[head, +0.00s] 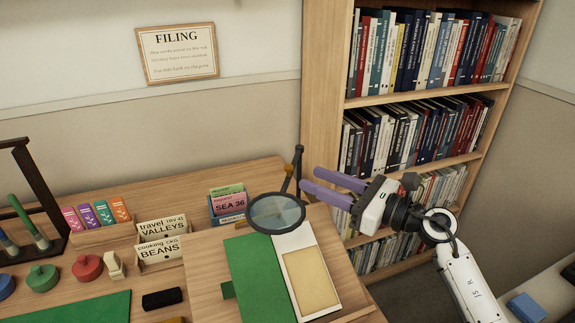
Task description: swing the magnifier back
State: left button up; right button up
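The magnifier (276,213) has a round dark-rimmed lens. It hangs over the upper part of a wooden board, covering the corner between a green panel (252,275) and a white-framed tan card (311,279). Its dark jointed arm (292,170) rises behind it, to the right of the lens, at the table's back right. My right gripper (309,180) comes in from the right, with two purple fingers apart and nothing seen between them. Its fingertips are just right of the magnifier's arm; whether they touch it I cannot tell. My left gripper is not in view.
VALLEYS (162,230) and BEANS (159,250) card holders stand left of the board. A bookcase (325,95) rises behind my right gripper. Red (87,267) and green (42,278) knobbed pieces lie at left.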

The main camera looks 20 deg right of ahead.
aim_at(288, 166)
jog(key=p+x, duration=0.1)
jog(key=x, duration=0.7)
jog(key=shift+a, duration=0.15)
grip_shut()
